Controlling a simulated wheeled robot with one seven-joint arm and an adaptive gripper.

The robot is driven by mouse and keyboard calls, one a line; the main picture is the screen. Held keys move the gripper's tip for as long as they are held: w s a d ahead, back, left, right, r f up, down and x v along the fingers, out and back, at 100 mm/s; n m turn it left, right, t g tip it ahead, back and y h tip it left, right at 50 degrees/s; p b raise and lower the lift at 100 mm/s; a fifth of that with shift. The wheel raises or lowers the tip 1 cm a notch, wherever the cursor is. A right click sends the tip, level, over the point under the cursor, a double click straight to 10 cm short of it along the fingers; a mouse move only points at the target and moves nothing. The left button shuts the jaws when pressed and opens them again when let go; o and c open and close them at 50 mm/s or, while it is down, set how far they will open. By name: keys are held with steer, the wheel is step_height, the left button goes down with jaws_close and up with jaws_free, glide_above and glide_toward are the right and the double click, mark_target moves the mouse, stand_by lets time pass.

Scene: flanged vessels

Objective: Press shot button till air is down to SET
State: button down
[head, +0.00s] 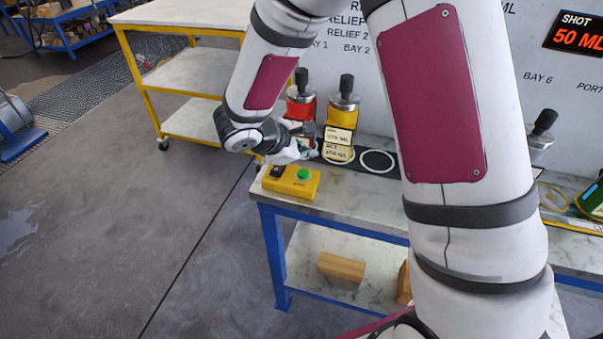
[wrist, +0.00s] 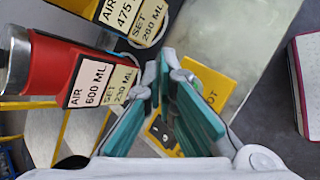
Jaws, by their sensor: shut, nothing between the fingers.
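The yellow button box (head: 292,184) sits on the near left corner of the bench, with a green button (head: 303,174) on top. In the wrist view the box (wrist: 212,88) lies behind my fingers, its lettering partly hidden and its green button not visible. My gripper (head: 308,147) is shut and empty, above and behind the box by the vessels. Its teal-padded fingers (wrist: 163,68) fill the middle of the wrist view. A red vessel (wrist: 50,68) is labelled AIR 600 ML, SET 230 ML. A yellow vessel (head: 343,116) is labelled AIR 475 ML, SET 260 ML in the wrist view.
A display (head: 577,32) on the wall reads SHOT 50 ML. An empty white-ringed spot (head: 378,161) is right of the yellow vessel. Another black-capped vessel (head: 541,135) stands farther right, partly behind my arm. A yellow-framed cart (head: 190,75) stands at left; floor between is clear.

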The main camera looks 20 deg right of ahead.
mark_target(305, 174)
steer(key=shift+f+b, duration=0.9)
steer(key=shift+f, duration=0.65)
steer(key=shift+f, duration=0.1)
steer(key=shift+f+b, duration=0.3)
steer(key=shift+b, duration=0.2)
steer(key=shift+f+b, duration=0.4)
steer(key=shift+f, duration=0.05)
stand_by(1.0)
steer(key=shift+r, duration=0.1)
steer(key=shift+r+p, duration=0.45)
steer(key=shift+r, duration=0.35)
steer(key=shift+r+p, duration=1.4)
steer(key=shift+r, duration=1.1)
